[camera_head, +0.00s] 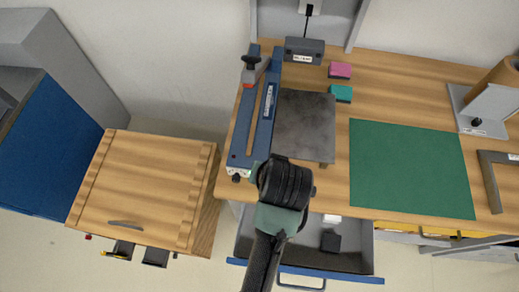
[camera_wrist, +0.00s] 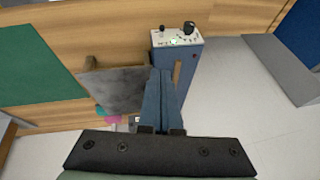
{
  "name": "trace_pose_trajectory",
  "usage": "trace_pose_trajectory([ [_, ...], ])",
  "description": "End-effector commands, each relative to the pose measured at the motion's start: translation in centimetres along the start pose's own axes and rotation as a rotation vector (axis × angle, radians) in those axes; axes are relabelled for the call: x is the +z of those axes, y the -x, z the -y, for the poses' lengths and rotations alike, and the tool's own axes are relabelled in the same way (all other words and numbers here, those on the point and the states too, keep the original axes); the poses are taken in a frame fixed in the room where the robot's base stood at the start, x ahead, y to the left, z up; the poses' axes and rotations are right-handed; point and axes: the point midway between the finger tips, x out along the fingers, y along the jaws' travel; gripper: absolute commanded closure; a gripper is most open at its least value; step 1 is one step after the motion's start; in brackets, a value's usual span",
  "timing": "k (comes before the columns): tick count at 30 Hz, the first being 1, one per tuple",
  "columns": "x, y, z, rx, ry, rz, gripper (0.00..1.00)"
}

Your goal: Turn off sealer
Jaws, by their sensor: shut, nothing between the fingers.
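The sealer (camera_head: 262,125) is a long blue device lying along the left end of the wooden workbench, with its lever arm and a black knob at the far end. In the wrist view, its pale front panel (camera_wrist: 177,40) carries a large dark knob (camera_wrist: 189,27), a small black control (camera_wrist: 162,29) and small markings too small to read. My gripper (camera_wrist: 160,74) is shut and empty. In the wrist view its fingertips overlap the sealer body, below the panel in the picture; I cannot tell if they touch. In the head view my wrist hides the fingers.
A dark grey plate (camera_head: 305,125) lies right of the sealer, with a green mat (camera_head: 408,165) beyond. Pink (camera_head: 340,70) and teal (camera_head: 341,93) blocks sit behind. An open drawer (camera_head: 355,262) juts out below the bench. A wooden-topped cart (camera_head: 145,185) stands left.

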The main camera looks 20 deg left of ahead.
Motion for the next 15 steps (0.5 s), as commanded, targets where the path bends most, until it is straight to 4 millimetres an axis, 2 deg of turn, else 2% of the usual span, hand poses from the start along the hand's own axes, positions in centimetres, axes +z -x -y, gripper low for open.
trace_pose_trajectory([
  [15,0.0,-8.4,0.1,0.0,0.002,0.003,1.0],
])
